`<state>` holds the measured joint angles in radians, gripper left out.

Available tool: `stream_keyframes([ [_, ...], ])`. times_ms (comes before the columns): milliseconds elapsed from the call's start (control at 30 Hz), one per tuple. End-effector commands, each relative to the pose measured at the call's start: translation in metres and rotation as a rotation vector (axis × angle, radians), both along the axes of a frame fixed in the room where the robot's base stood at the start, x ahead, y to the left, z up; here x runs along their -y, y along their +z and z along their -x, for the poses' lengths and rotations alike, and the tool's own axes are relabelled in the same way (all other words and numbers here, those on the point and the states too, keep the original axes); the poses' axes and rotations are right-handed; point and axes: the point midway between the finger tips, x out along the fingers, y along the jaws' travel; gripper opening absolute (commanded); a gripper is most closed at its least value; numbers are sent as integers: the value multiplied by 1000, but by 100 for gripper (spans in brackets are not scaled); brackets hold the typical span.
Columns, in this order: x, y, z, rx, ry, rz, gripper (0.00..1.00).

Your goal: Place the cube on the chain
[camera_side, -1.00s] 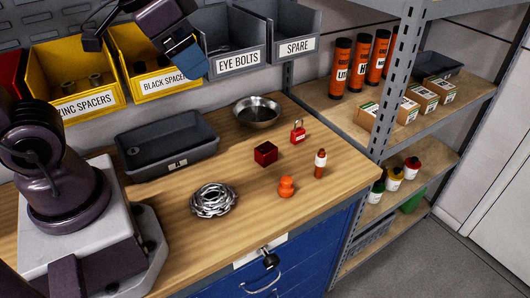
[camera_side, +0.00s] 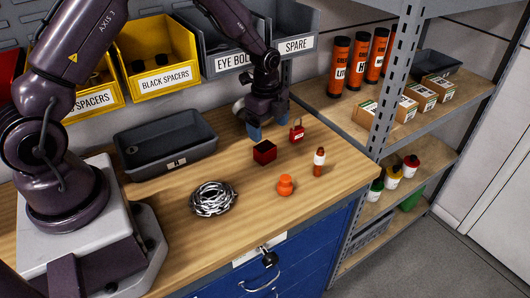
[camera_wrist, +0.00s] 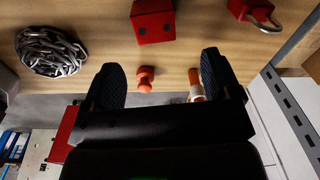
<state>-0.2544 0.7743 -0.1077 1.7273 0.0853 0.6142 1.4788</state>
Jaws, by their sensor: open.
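The dark red cube (camera_side: 264,152) sits on the wooden bench near its middle. It also shows near the top of the wrist view (camera_wrist: 153,22). The silver chain (camera_side: 213,199) lies coiled in a heap on the bench, nearer the front and left of the cube; it is at the upper left of the wrist view (camera_wrist: 50,50). My gripper (camera_side: 268,132) is above the bench, behind the cube in the side view, with blue fingertips pointing down. In the wrist view its two fingers (camera_wrist: 160,77) are apart with nothing held between them.
A red padlock (camera_side: 297,131), an orange knob-shaped piece (camera_side: 285,185) and a small orange-brown bottle (camera_side: 319,162) stand near the cube. A grey tray (camera_side: 133,160) lies left. My arm mostly hides the metal bowl (camera_side: 239,108). Bench is clear between cube and chain.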

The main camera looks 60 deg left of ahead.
Motion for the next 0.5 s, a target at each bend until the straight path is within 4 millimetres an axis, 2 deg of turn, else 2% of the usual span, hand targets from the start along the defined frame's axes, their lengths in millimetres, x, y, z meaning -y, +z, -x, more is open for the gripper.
stream_keyframes([
  [100, -7, -6, 4, -32, -35, -18, 83],
  [300, -8, -22, 5, -37, -40, -21, 83],
  [500, -7, -56, 6, -39, -39, -21, 83],
])
